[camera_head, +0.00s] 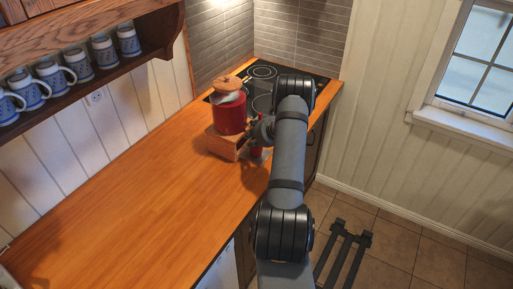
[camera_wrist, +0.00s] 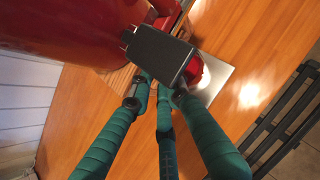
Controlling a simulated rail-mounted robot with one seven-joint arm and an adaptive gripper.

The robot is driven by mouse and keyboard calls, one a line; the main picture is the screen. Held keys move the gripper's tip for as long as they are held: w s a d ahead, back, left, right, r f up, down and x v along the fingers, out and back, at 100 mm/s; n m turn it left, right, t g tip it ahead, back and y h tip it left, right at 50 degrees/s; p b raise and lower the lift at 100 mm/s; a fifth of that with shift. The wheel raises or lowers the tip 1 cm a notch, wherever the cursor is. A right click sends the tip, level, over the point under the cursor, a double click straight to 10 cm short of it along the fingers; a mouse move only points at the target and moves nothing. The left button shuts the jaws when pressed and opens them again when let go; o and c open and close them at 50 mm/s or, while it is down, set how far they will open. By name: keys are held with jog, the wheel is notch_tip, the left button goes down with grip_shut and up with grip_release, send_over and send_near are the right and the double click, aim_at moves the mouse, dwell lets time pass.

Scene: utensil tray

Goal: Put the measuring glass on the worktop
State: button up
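I cannot make out a measuring glass for certain in either view. In the head view my gripper (camera_head: 262,131) is at the right side of a red canister, partly hidden by my arm. In the wrist view, the green fingers of my gripper (camera_wrist: 161,92) reach up toward a dark grey block-like piece (camera_wrist: 160,50) close to their tips. I cannot tell whether they grip it. A small red thing (camera_wrist: 196,72) shows just beyond it, on a silvery plate (camera_wrist: 217,80). The worktop (camera_head: 135,190) is orange wood.
The red canister (camera_head: 229,117) with a wooden lid stands on a wooden box (camera_head: 222,145). It fills the upper left of the wrist view (camera_wrist: 60,30). The hob (camera_head: 262,72) is behind. Blue mugs (camera_head: 103,51) line a shelf at left. The front-left worktop is clear.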

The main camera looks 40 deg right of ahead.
jog(key=shift+c, duration=1.2)
grip_shut()
jog(key=shift+w, duration=0.1)
